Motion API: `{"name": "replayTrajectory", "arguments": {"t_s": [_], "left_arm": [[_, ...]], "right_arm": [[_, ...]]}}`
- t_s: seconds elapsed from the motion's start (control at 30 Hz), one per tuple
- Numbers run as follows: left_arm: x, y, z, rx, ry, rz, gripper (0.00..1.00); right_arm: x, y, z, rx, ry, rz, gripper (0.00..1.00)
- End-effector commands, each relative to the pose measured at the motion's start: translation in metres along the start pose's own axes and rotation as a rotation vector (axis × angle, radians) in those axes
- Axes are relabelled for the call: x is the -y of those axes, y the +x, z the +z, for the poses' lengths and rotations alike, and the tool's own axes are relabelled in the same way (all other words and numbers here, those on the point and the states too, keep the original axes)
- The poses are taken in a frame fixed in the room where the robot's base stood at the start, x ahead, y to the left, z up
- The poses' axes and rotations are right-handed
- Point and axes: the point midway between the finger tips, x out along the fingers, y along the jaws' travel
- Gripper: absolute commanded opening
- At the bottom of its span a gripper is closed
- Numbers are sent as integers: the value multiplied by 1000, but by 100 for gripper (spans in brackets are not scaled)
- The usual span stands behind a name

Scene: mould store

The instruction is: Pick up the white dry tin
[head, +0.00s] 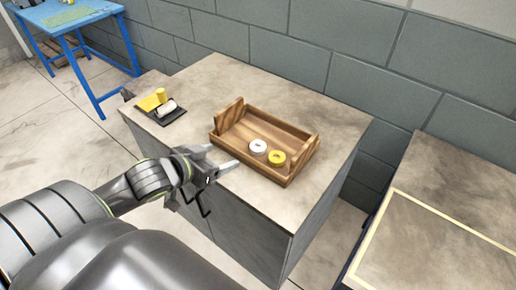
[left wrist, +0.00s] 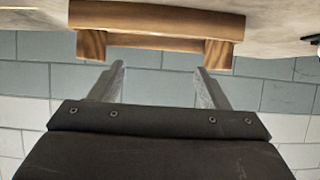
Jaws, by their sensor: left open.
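The white tin (head: 258,147), small, round and flat with a dark spot on top, lies in the wooden tray (head: 232,139) on the counter. A similar yellow tin (head: 277,158) lies to its right in the same tray. My left gripper (head: 219,157) is open and empty, at the near left side of the tray, left of the white tin and apart from it. In the left wrist view its two fingers (left wrist: 159,70) are spread, with the tray's wooden side (left wrist: 158,18) beyond them. The tins do not show in that view. My right gripper is not in view.
The tray has raised handle ends and low walls around the tins. The stone-topped counter (head: 205,80) has free room behind the tray. A block wall (head: 290,45) stands behind.

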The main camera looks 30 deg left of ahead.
Motion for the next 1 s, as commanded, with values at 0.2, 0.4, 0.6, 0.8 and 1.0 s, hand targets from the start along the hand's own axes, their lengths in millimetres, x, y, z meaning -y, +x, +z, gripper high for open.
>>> {"name": "replayTrajectory", "arguments": {"t_s": [0.2, 0.4, 0.6, 0.8, 1.0], "left_arm": [[0, 38, 1, -4, -7, 0, 70], [-1, 77, 1, -2, -6, 0, 70], [-1, 107, 1, 0, -4, 0, 70], [-2, 118, 1, 1, -2, 0, 70], [-7, 145, 3, 1, -5, 1, 70]], "right_arm": [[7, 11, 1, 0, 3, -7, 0], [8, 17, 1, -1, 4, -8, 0], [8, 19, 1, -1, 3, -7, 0], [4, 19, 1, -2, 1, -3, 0], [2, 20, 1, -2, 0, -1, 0]]}}
